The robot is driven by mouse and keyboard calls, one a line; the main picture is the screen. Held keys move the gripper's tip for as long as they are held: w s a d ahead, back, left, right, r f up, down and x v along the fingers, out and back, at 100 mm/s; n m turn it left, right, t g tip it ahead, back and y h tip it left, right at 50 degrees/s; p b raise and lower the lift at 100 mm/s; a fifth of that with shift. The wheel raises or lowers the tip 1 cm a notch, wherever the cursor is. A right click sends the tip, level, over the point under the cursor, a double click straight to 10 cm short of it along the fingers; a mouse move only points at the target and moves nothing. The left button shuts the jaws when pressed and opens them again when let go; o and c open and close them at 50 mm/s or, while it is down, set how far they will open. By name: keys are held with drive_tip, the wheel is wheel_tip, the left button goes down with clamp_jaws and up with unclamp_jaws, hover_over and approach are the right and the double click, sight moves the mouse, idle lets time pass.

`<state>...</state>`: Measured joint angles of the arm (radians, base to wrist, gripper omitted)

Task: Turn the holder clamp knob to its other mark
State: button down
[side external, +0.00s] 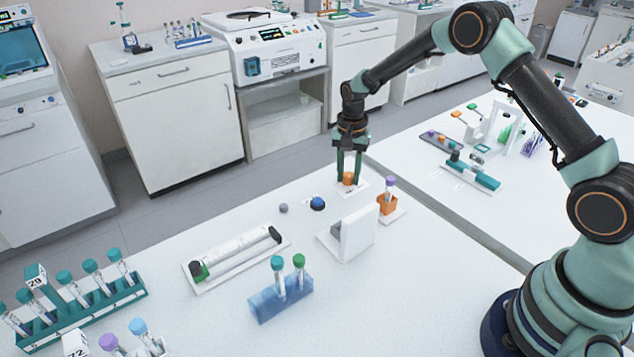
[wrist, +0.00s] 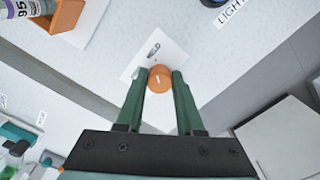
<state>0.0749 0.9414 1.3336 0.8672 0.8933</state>
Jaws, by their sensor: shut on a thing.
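The clamp knob (side external: 348,179) is a small orange cylinder on a white plate near the back edge of the table. In the wrist view the knob (wrist: 159,79) has a pale line on its top, and the white plate (wrist: 150,52) carries printed letters, partly legible. My gripper (side external: 349,172) points down over the knob with a green finger on each side. In the wrist view my gripper (wrist: 159,82) is shut on the knob. The orange holder (side external: 388,206) stands beside the plate with a purple-capped tube (side external: 390,186) upright in it.
A white upright panel (side external: 358,232) stands in front of the knob. A blue knob (side external: 317,203) and a grey button (side external: 283,208) lie to its left. A blue rack (side external: 281,303) with capped tubes and a white tray (side external: 235,258) are nearer. The table's front middle is clear.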

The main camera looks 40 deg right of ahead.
sight(349, 174)
drive_tip(key=shift+r, duration=0.1)
idle(0.3)
drive_tip(key=c, duration=0.5)
unclamp_jaws()
drive_tip(key=shift+c, duration=0.2)
wheel_tip(349, 174, up, 12)
